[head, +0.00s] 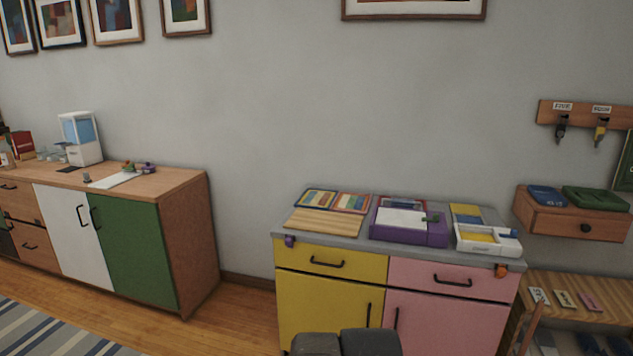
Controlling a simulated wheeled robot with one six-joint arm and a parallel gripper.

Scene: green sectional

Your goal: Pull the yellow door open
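The yellow door (320,309) is the lower left front of the yellow and pink cabinet, under a yellow drawer (355,262). It looks shut, and its lower part runs out of the picture. Its black upright handle (369,314) is near its right edge. My gripper (346,344) shows only as two dark grey blocks at the bottom edge, in front of the door's lower part. I cannot tell whether it is open or shut, or whether it touches the door.
A pink door (440,322) with its own handle adjoins on the right, below a pink drawer (430,274). Trays and boards lie on the grey top (345,240). A wooden bench (585,285) stands at right. Bare floor (245,310) lies left of the cabinet.

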